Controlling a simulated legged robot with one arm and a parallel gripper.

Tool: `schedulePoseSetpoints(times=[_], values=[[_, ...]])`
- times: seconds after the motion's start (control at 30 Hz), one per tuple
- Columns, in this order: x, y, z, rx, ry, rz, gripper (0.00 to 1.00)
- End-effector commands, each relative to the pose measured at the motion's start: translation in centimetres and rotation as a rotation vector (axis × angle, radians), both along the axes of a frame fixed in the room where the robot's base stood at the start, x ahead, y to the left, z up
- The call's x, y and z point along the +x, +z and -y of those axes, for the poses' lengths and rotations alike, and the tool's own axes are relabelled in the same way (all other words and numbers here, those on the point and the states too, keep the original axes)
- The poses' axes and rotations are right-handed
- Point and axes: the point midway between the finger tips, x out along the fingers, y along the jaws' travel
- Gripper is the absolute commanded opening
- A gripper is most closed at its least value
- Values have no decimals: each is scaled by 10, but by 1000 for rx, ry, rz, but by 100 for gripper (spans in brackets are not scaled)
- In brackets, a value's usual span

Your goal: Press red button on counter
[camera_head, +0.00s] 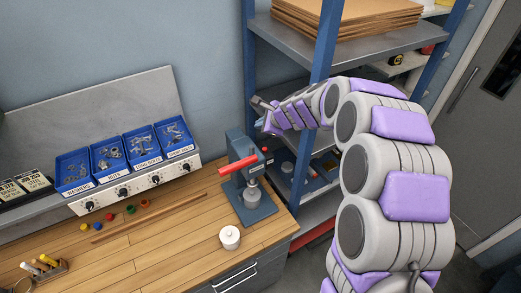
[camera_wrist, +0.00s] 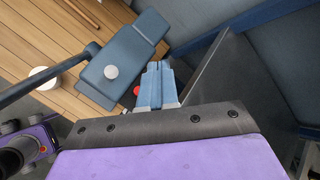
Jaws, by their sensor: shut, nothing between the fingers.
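Small round red pieces (camera_head: 145,203) lie on the wooden counter (camera_head: 200,260) in the head view, among yellow, blue and green ones. I cannot tell whether any is a button. My gripper (camera_head: 260,102) is raised above and right of the blue press (camera_head: 240,160), clear of the counter. In the wrist view its blue fingers (camera_wrist: 159,66) are closed together and empty. A small red round thing (camera_wrist: 137,90) shows just left of the fingers, partly hidden; I cannot tell what it is or how far below it lies.
The press has a red lever (camera_head: 238,165) and stands at the counter's right end. A white lidded jar (camera_head: 230,237) is in front of it. Blue bins (camera_head: 124,152) stand at the back left. A blue-framed shelf (camera_head: 323,40) rises close beside my arm.

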Motion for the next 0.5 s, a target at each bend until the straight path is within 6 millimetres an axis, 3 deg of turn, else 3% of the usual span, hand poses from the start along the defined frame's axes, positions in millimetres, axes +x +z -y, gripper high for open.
schedulePoseSetpoints(times=[0.23,0.5], values=[[0,-27,11,8,-1,0,0],[0,-62,1,-1,0,0,0]])
